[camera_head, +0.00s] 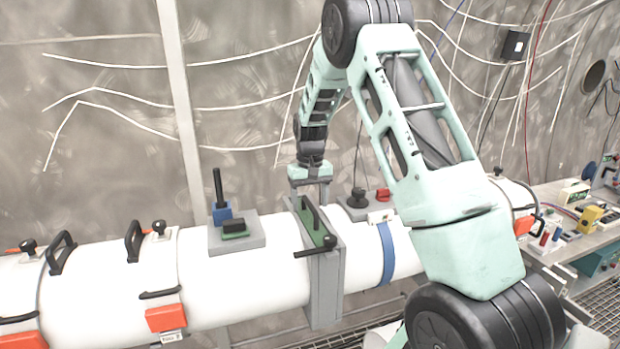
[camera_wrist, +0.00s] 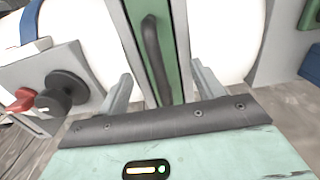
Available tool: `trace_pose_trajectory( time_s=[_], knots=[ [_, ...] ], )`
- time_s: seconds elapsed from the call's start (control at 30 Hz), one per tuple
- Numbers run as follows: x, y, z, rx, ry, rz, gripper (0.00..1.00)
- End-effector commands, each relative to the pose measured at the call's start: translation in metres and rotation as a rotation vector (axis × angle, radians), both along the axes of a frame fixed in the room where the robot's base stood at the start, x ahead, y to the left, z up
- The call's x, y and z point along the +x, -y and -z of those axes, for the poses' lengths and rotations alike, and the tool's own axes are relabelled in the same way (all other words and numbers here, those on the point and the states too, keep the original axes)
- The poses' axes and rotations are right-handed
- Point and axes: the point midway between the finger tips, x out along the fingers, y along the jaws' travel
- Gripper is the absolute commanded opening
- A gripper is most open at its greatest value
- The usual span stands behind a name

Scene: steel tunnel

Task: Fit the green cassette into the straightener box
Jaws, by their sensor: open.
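The green cassette (camera_head: 316,229) sits in the grey straightener box (camera_head: 325,285) around the white pipe, its green top showing between the box's grey side walls. A black handle stands on the cassette. My gripper (camera_head: 311,200) is over the far end of the box. In the wrist view, my gripper (camera_wrist: 165,88) is open, with one finger on each side of the cassette (camera_wrist: 165,75) and its dark handle (camera_wrist: 156,50). The fingers look apart from the handle. A black lever (camera_head: 318,251) lies across the near end of the box top. How deep the cassette sits is hidden.
A grey plate (camera_head: 250,243) on the pipe left of the box carries a blue block (camera_head: 221,212) with a black rod and a small green block. Right of the box are a black knob (camera_head: 357,198) and a red part (camera_head: 383,194). A cluttered bench (camera_head: 590,245) stands far right.

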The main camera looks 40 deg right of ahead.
Motion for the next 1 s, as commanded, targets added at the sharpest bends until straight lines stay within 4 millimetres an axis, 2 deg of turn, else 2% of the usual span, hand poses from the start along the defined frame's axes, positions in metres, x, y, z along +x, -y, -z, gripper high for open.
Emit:
trace_pose_trajectory(
  time_s=[0.3,0.5,0.7,0.9,0.97,1.0],
  knots=[
    [0.001,0.001,-0.066,-0.003,0.007,0.000,0.67],
    [0.001,0.001,-0.101,-0.002,0.005,0.000,0.67],
    [0.000,0.000,-0.117,-0.002,0.001,0.001,0.67],
    [0.000,0.000,-0.119,-0.001,0.000,0.000,0.67],
    [0.001,-0.005,-0.119,0.001,0.002,-0.008,0.67],
    [0.001,-0.014,-0.118,0.006,0.003,-0.023,0.67]
  ],
)
